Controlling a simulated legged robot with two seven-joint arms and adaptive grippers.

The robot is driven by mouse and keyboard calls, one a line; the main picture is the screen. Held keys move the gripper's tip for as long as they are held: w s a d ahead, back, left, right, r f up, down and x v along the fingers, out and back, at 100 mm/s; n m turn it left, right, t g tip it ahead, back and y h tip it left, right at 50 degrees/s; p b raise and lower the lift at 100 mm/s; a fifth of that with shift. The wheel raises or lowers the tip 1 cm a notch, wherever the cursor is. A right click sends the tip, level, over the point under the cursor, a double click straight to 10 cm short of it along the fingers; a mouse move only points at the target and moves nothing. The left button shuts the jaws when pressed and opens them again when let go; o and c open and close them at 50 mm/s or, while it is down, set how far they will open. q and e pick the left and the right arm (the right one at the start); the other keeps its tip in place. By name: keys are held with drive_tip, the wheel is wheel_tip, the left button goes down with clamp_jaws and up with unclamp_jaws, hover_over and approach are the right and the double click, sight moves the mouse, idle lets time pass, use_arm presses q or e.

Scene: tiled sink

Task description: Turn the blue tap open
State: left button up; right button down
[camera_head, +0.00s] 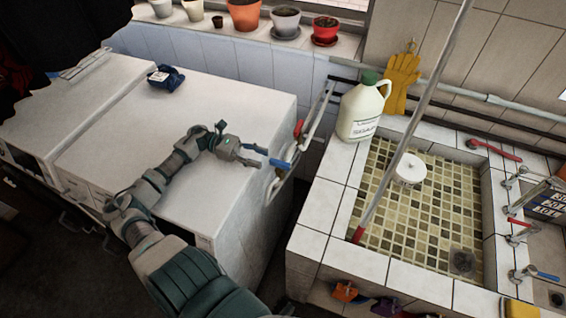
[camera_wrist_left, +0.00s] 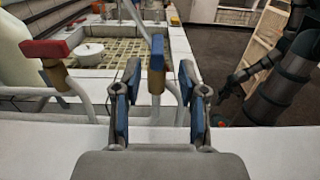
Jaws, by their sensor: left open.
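The blue tap handle (camera_head: 280,164) sits on a pipe at the right edge of the white counter. My left gripper (camera_head: 262,158) is open beside it, its fingers pointing at the handle. In the left wrist view the blue handle (camera_wrist_left: 157,52) stands upright between the two spread, blue-padded fingers (camera_wrist_left: 160,85), beyond their tips; contact cannot be told. A red tap handle (camera_head: 298,128) is just behind it, and shows at the left in the left wrist view (camera_wrist_left: 45,48).
A white jug (camera_head: 360,108) stands on the tiled sink's rim (camera_head: 318,205). A dark blue packet (camera_head: 166,79) lies on the white counter (camera_head: 110,120). More taps (camera_head: 541,273) are at the right.

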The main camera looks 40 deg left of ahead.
sight(290, 167)
use_arm(q)
drive_tip(key=x, duration=0.4)
drive_tip(key=shift+w+d+f+p, duration=0.1)
drive_tip(key=shift+w+f+p, duration=0.2)
drive_tip(key=shift+w+p, duration=0.1)
drive_tip(key=shift+w+d, duration=0.1)
drive_tip(key=shift+d, duration=0.25)
drive_tip(key=x, duration=0.3)
drive_tip(key=shift+s+d+r, duration=0.2)
drive_tip(key=shift+s, duration=0.05)
drive_tip(key=c, duration=0.5)
drive_tip(key=shift+a, duration=0.3)
clamp_jaws()
drive_tip(key=shift+a+f, duration=0.1)
drive_tip(key=shift+a, duration=0.1)
use_arm(e)
drive_tip(key=shift+s+a+f, duration=0.15)
drive_tip(key=shift+s+f, duration=0.15)
drive_tip(key=shift+s, duration=0.35)
drive_tip(key=shift+s+a+f, duration=0.1)
drive_tip(key=shift+s+f, duration=0.15)
drive_tip(key=shift+s, duration=0.35)
